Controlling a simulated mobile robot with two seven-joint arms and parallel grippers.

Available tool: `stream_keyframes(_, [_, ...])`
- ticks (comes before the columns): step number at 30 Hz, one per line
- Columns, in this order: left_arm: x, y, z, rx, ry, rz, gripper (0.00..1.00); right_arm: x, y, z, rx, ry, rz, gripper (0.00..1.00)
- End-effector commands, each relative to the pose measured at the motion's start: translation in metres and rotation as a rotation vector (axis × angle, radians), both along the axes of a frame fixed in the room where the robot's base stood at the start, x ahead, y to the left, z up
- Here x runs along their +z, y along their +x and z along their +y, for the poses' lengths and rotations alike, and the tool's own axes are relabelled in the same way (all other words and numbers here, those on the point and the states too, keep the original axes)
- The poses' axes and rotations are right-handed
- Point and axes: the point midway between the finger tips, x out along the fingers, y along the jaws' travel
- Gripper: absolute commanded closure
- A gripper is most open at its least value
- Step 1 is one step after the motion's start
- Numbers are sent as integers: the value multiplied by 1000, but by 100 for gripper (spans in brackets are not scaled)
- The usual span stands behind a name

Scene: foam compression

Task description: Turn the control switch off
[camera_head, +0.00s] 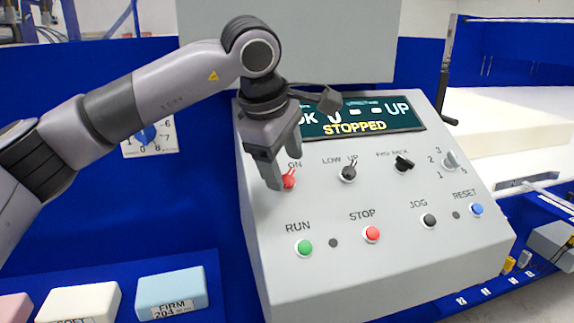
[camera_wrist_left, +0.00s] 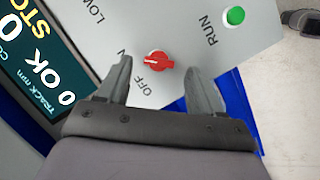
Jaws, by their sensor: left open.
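The control switch is a red rotary knob (camera_head: 289,179) at the left of the sloped grey control panel (camera_head: 400,255). In the left wrist view the red knob (camera_wrist_left: 158,61) sits ahead of my left gripper's fingers, between them, with "OFF" printed beside it and the other label partly hidden by a finger. My left gripper (camera_head: 277,175) is open over the knob in the head view; its fingers hide part of it. In the wrist view its two fingers (camera_wrist_left: 160,85) stand apart with nothing between them in contact. My right gripper is not in view.
A display (camera_head: 355,125) reads "STOPPED". A black knob (camera_head: 348,174) is right of the red one. Below are the green RUN (camera_head: 304,247), red STOP (camera_head: 372,233), black JOG (camera_head: 429,220) and blue RESET (camera_head: 477,209) buttons. Foam blocks (camera_head: 172,288) lie at lower left.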

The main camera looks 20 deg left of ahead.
Motion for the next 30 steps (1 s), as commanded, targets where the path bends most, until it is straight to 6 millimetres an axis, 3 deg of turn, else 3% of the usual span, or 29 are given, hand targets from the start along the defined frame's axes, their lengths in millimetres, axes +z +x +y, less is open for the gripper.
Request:
stream_keyframes(6, [-19, 8, -2, 0, 0, 1, 34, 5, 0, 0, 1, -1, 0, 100])
stream_keyframes(14, [-22, 9, -2, 0, -1, 0, 34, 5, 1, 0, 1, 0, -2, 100])
stream_keyframes(15, [-22, 9, -2, 0, -1, 0, 37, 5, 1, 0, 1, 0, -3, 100])
stream_keyframes(20, [-22, 9, -2, 0, -1, 0, 89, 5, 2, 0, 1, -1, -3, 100])
stream_keyframes(30, [-24, 9, -2, 26, -15, -9, 90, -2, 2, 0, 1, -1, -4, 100])
